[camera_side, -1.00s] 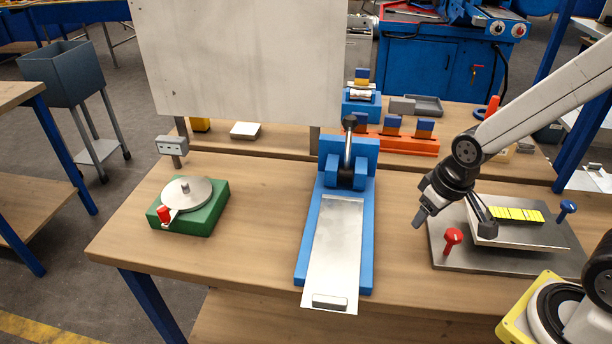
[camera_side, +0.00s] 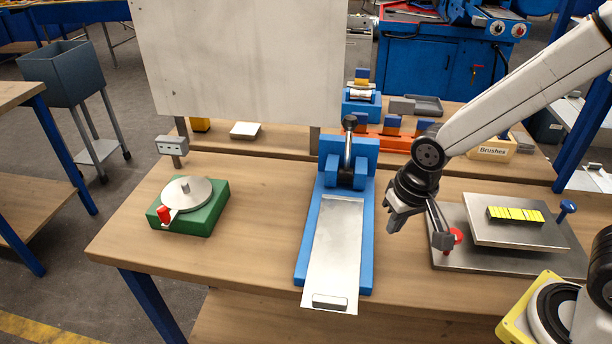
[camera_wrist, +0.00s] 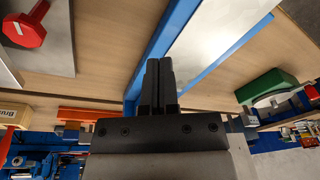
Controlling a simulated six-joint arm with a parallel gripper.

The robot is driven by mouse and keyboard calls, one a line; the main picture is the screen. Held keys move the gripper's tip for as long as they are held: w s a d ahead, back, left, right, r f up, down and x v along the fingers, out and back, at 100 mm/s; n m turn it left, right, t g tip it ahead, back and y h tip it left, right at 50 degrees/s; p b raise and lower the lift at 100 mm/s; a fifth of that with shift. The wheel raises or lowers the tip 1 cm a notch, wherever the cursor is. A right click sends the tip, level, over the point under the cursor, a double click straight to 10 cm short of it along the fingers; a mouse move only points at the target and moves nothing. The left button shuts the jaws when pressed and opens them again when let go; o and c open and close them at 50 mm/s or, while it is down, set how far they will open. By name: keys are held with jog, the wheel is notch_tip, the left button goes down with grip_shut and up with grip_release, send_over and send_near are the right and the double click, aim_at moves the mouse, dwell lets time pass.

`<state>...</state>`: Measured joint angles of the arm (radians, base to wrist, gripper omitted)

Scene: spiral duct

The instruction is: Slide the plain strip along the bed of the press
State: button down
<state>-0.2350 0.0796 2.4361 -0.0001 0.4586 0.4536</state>
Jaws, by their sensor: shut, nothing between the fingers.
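The plain strip (camera_side: 334,250) is a flat, pale metal sheet lying lengthwise on the blue bed of the press (camera_side: 367,262). Its near end extends past the front of the bed and carries a small grey block (camera_side: 330,302). The lever of the press (camera_side: 349,150) stands upright at the far end. My gripper (camera_side: 394,222) is shut and empty, above the table just right of the bed and apart from the strip. In the wrist view my closed fingers (camera_wrist: 159,84) show beside the blue bed edge (camera_wrist: 172,32), with part of the strip (camera_wrist: 222,28) beyond.
A green block with a round disc and red knob (camera_side: 188,205) stands left of the press. Right of my gripper lies a grey plate (camera_side: 470,262) with red and blue knobs and yellow pieces. A large pale panel (camera_side: 240,60) rises behind. Bare table separates the green block and press.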

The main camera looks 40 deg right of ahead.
jog(key=s+a+m+g, duration=0.1)
jog(key=s+a+m, duration=0.1)
jog(key=a, duration=0.8)
jog(key=s+a+m+g, duration=0.1)
jog(key=s+a+m, duration=0.2)
jog(key=a, duration=0.7)
jog(key=shift+s+a+r+m, duration=0.2)
jog(key=shift+a+r+m, duration=0.1)
jog(key=shift+m, duration=0.5)
jog(key=w+d+f, duration=0.3)
jog(key=f, duration=0.7)
